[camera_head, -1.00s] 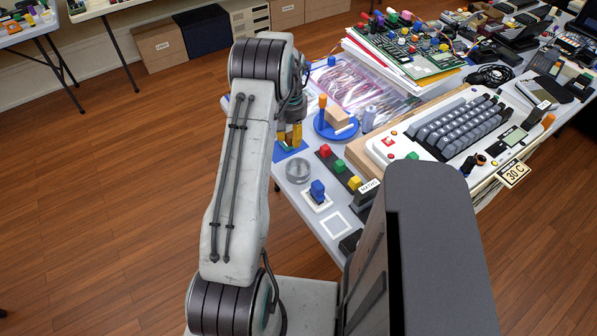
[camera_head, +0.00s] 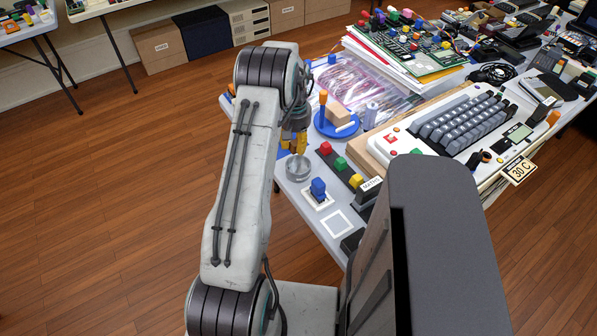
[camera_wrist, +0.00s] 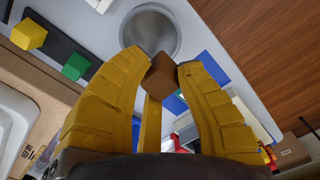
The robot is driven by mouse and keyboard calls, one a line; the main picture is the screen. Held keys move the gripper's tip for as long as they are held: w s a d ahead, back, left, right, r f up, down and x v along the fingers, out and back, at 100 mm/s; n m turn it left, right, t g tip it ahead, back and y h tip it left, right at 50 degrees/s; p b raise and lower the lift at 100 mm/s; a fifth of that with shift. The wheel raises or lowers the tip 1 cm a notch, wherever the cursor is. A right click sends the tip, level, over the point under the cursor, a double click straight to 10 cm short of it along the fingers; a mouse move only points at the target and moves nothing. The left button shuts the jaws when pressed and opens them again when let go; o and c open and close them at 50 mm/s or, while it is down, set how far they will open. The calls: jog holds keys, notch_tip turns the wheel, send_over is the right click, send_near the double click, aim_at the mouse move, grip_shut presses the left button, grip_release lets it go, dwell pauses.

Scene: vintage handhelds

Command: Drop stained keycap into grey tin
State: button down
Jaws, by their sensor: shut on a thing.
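My gripper (camera_wrist: 161,72), with yellow fingers, is shut on a small brown block, the stained keycap (camera_wrist: 162,76), which sits between the fingertips in the wrist view. The grey tin (camera_wrist: 150,31), round and open-topped, shows just beyond the keycap, and its inside looks empty. In the head view the gripper (camera_head: 297,150) is above the table's near left edge, close over the far rim of the tin (camera_head: 298,171). The keycap cannot be made out there. The exact height above the tin is hard to tell.
A dark strip with red, green and yellow blocks (camera_head: 340,164) lies right of the tin. A blue keycap on a white base (camera_head: 318,190) is nearer me. A blue round dish (camera_head: 337,125) and a keyboard computer (camera_head: 450,125) stand farther off.

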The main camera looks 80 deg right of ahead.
jog(key=shift+f, duration=0.25)
jog(key=c, duration=0.9)
grip_release()
notch_tip(320, 180, up, 12)
dwell(0.8)
